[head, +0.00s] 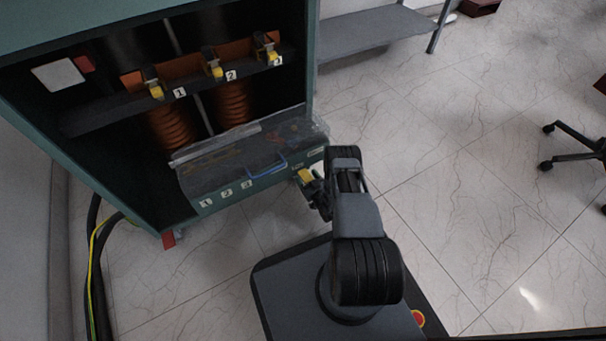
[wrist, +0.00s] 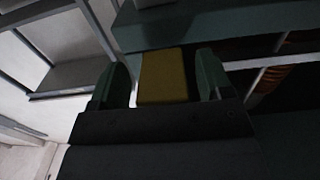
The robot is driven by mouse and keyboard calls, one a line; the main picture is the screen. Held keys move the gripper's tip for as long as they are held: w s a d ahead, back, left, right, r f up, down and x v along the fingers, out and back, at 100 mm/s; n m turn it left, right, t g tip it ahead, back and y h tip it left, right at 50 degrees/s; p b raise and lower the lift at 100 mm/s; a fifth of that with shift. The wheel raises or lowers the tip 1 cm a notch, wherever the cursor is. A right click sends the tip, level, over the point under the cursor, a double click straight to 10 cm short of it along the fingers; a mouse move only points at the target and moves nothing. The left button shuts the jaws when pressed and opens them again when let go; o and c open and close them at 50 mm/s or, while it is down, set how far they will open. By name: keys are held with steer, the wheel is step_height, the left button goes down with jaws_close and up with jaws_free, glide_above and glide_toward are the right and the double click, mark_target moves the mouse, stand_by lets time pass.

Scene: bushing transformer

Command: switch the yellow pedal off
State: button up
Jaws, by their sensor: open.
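The yellow pedal (head: 305,177) shows at the lower right front of the green cabinet, right at my gripper (head: 311,188). In the wrist view the yellow pedal (wrist: 163,77) is a flat yellow block between the two fingers of my gripper (wrist: 166,82). The fingers are open, with a narrow gap on each side of the block. I cannot tell whether either finger touches it. The pedal's mounting is hidden in the head view by the gripper and its dark wrist.
The green cabinet (head: 312,60) is open, with yellow-tipped levers (head: 213,66) on a numbered rail above orange bushings (head: 232,103). A clear cover with a blue handle (head: 266,165) lies at its lower front. A grey shelf (head: 370,33) stands behind.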

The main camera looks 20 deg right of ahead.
steer(key=shift+w+a, duration=0.1)
steer(key=shift+w, duration=0.25)
